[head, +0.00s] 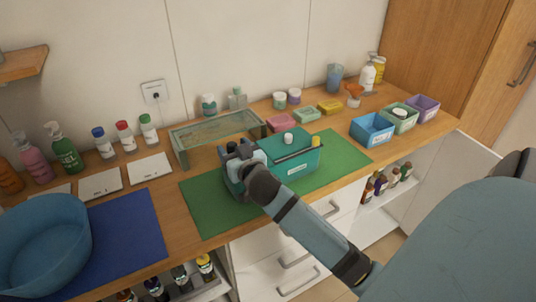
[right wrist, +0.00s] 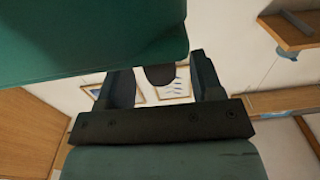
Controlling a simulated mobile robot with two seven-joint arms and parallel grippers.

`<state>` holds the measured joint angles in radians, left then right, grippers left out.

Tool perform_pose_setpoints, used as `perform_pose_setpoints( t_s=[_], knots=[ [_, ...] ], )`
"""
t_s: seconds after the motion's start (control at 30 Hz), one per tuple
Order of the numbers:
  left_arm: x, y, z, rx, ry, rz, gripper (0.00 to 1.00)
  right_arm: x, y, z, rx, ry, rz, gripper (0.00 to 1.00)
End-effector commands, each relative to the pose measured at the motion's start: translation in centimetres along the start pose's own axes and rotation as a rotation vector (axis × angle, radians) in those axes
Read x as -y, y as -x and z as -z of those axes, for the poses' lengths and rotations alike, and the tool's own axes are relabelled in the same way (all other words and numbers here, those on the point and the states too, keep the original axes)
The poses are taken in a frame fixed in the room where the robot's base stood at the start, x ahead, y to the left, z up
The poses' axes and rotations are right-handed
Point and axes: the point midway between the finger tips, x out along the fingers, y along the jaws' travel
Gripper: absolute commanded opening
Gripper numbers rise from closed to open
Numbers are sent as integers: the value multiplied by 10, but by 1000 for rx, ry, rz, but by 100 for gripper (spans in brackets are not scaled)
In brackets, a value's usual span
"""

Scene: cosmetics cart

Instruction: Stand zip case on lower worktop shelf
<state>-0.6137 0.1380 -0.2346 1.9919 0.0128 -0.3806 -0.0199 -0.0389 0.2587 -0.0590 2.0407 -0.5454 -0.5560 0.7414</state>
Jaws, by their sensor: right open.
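I cannot pick out a zip case with certainty in either view. A teal box (head: 291,163) with a pale label stands on the green mat, with a white-capped item and a dark rod showing at its top. My right gripper (head: 236,158) is at the box's left end, above the mat; whether they touch is unclear. In the right wrist view its jaws (right wrist: 163,82) are open with nothing held, and a large teal surface (right wrist: 90,40), likely the box, is close by. A low shelf (head: 372,222) under the worktop at right holds several small bottles. My left gripper is out of view.
A glass-topped stand (head: 215,128) is behind the gripper. A blue basin (head: 40,245) on a blue mat is at left. Blue (head: 372,128), green (head: 398,120) and purple (head: 424,107) bins stand at right. Bottles line the wall. The green mat (head: 208,210) is bare at front left.

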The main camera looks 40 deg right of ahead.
Motion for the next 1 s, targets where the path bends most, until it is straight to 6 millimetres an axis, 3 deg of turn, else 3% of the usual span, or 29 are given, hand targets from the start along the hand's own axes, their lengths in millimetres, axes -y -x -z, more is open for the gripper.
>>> perform_pose_setpoints(
  t_s=[0.1, 0.33, 0.6, 1.0],
  knots=[
    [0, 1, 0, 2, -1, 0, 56, 0, -10, 0, 1, -1, -1, 60],
    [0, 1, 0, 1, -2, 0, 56, 0, -12, -1, 1, -1, -1, 60],
    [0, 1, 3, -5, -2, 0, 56, 0, -12, -1, 1, -1, -1, 0],
    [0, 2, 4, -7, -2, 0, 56, 0, -12, 3, -2, 1, -1, 0]
  ],
)
